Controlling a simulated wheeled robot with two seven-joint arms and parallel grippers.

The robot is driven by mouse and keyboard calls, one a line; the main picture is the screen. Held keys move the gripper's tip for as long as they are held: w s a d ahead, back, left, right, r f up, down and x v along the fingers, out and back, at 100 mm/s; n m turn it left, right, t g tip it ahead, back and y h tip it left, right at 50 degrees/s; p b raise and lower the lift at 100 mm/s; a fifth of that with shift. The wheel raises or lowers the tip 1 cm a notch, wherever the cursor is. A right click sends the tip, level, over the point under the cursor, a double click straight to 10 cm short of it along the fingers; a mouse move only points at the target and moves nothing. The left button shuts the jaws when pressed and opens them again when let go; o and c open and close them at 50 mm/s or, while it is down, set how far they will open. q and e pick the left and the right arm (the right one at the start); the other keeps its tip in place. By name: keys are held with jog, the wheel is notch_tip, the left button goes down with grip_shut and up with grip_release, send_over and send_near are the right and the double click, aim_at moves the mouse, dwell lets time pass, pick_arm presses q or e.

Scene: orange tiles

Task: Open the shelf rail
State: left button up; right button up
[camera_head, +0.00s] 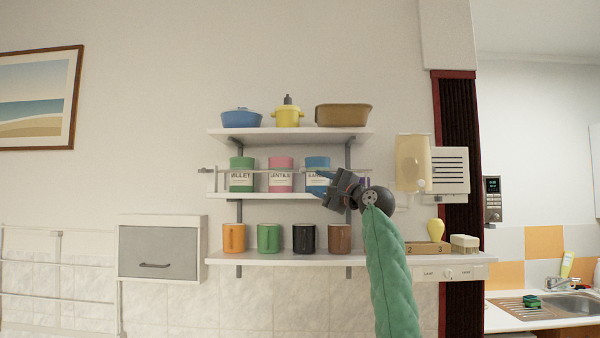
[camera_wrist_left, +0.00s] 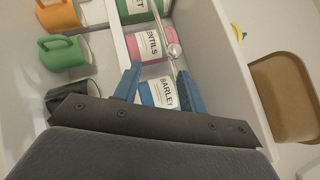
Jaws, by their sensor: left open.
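The shelf rail (camera_head: 222,170) is a thin bar along the front of the middle shelf (camera_head: 290,195), across the labelled canisters. In the left wrist view the rail shows with a pale round knob (camera_wrist_left: 173,50) on it. My left gripper (camera_head: 326,184) is at the right part of the middle shelf, in front of the blue canister (camera_head: 317,162). In the left wrist view its blue fingers (camera_wrist_left: 158,73) are spread on either side of the blue canister's label, with the rail close to one fingertip. Whether a finger touches the rail I cannot tell. My right gripper is not in view.
Green (camera_head: 242,164) and pink (camera_head: 280,163) canisters stand behind the rail. Several mugs (camera_head: 269,238) line the lower shelf. The upper shelf holds a blue dish (camera_head: 242,118), a yellow pot (camera_head: 288,116) and a brown dish (camera_head: 343,115). A beige dispenser (camera_head: 411,163) hangs at right.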

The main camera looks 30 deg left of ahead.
aim_at(306, 171)
pick_arm(q)
jog(key=r+n+h, duration=0.1)
jog(key=r, duration=0.2)
jog(key=shift+s+n+h, duration=0.35)
jog(key=shift+n+h, duration=0.05)
jog(key=shift+a+r, duration=0.2)
jog(key=shift+a, duration=0.1)
jog(key=p+x, duration=0.3)
jog(key=x, duration=0.3)
jog(key=shift+w+a+p, duration=0.2)
jog(key=shift+a+p, duration=0.25)
jog(key=shift+a, duration=0.2)
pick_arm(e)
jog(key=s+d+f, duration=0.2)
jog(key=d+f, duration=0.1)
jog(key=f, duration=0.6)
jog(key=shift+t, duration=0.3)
pick_arm(q)
jog(key=shift+c, duration=0.3)
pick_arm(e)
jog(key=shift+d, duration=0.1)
pick_arm(q)
grip_shut()
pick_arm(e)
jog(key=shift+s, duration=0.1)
